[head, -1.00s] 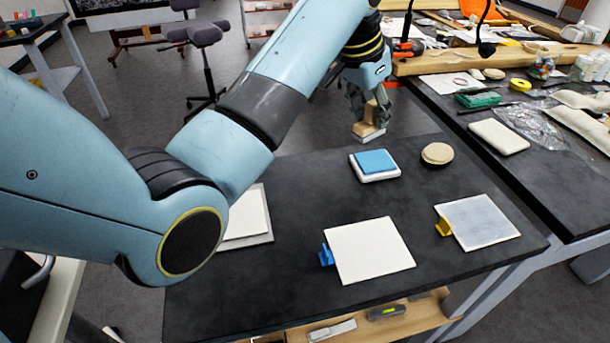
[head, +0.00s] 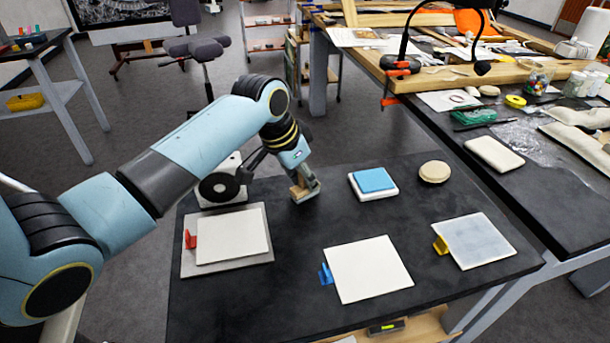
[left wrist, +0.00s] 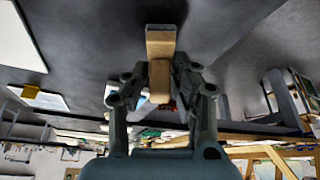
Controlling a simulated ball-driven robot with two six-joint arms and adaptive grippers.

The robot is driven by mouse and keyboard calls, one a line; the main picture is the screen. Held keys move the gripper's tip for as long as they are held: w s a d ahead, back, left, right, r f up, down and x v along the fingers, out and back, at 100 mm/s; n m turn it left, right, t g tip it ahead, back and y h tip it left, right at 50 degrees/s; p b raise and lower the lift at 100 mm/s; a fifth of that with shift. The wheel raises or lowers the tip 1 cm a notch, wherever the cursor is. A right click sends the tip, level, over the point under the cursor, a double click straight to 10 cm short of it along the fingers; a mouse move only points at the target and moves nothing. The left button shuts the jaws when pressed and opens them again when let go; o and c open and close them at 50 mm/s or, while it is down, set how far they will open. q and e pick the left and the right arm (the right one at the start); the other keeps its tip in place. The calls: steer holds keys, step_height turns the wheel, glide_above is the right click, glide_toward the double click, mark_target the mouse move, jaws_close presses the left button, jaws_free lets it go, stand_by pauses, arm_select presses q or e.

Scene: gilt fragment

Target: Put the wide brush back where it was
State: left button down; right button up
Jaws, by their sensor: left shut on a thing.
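I cannot tell whether the brush head touches the table. My right gripper is in no view.
A blue pad on a white block (head: 374,182) and a round tan disc (head: 435,171) lie right of the brush. White sheets with red (head: 191,239), blue (head: 326,275) and yellow (head: 441,245) clips lie nearer. A white and black device (head: 222,182) stands left. Table between is clear.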

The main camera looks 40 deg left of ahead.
arm_select(q)
steer(key=c, duration=1.1)
jaws_free()
steer(key=shift+f, duration=0.1)
steer(key=v, duration=1.2)
steer(key=shift+p, duration=0.4)
